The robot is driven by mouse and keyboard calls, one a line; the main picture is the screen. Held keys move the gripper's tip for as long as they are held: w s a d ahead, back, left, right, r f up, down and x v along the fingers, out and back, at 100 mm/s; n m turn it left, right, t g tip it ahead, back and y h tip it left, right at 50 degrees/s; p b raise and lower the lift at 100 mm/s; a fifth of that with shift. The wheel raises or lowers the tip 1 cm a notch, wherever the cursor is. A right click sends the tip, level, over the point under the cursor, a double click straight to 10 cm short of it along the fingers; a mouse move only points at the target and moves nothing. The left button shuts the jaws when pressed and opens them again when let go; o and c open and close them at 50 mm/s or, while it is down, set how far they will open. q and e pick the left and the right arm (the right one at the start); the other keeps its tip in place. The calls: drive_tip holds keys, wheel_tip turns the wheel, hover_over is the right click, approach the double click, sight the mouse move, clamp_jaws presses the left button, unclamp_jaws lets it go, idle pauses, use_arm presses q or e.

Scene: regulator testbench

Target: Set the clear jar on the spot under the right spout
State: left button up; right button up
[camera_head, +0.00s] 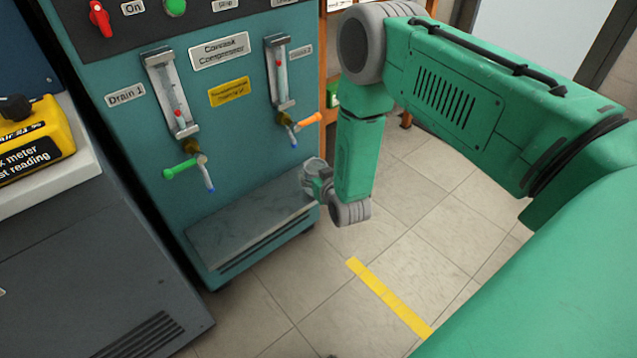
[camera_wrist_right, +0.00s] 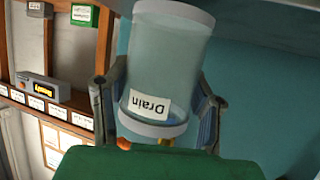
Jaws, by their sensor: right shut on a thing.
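The clear jar (camera_wrist_right: 168,60) with a white "Drain" label stands between the two fingers of my right gripper (camera_wrist_right: 157,108) in the wrist view, which shows the label upside down. The fingers are shut on its sides. In the head view my right gripper (camera_head: 317,177) is at the right end of the grey shelf (camera_head: 245,232), below the right spout (camera_head: 293,138). The jar is hard to make out there, and its contact with the shelf cannot be told. The right spout has an orange handle (camera_head: 309,120). My left gripper is not in view.
The left spout (camera_head: 208,180) with a green handle hangs over the shelf's left part. The visible shelf top looks clear. A grey cabinet (camera_head: 95,265) with a yellow meter (camera_head: 38,140) stands at the left. A yellow stripe (camera_head: 388,297) marks the floor.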

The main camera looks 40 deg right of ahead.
drive_tip(key=shift+w+a, duration=0.2)
drive_tip(key=shift+w, duration=0.35)
drive_tip(key=shift+w+a+r+b, duration=0.2)
drive_tip(key=shift+w+a+b, duration=0.7)
drive_tip(key=shift+w, duration=0.2)
drive_tip(key=shift+w+a, duration=0.15)
drive_tip(key=shift+w, duration=0.15)
drive_tip(key=shift+w+f+b, duration=0.2)
drive_tip(key=shift+w+b, duration=0.15)
drive_tip(key=shift+w+d+f, duration=0.35)
drive_tip(key=shift+w+d, duration=0.1)
drive_tip(key=shift+d, duration=0.15)
drive_tip(key=shift+w+d+b, duration=0.1)
drive_tip(key=shift+w+b, duration=0.1)
drive_tip(key=shift+b, duration=0.1)
drive_tip(key=shift+a+r, duration=0.25)
drive_tip(key=shift+a, duration=0.35)
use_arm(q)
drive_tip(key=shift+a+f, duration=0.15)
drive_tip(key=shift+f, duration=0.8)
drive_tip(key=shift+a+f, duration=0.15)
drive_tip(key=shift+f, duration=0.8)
use_arm(e)
drive_tip(key=shift+d+f, duration=0.4)
drive_tip(key=shift+d, duration=0.05)
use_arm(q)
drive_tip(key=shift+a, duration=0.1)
use_arm(e)
drive_tip(key=shift+a, duration=0.1)
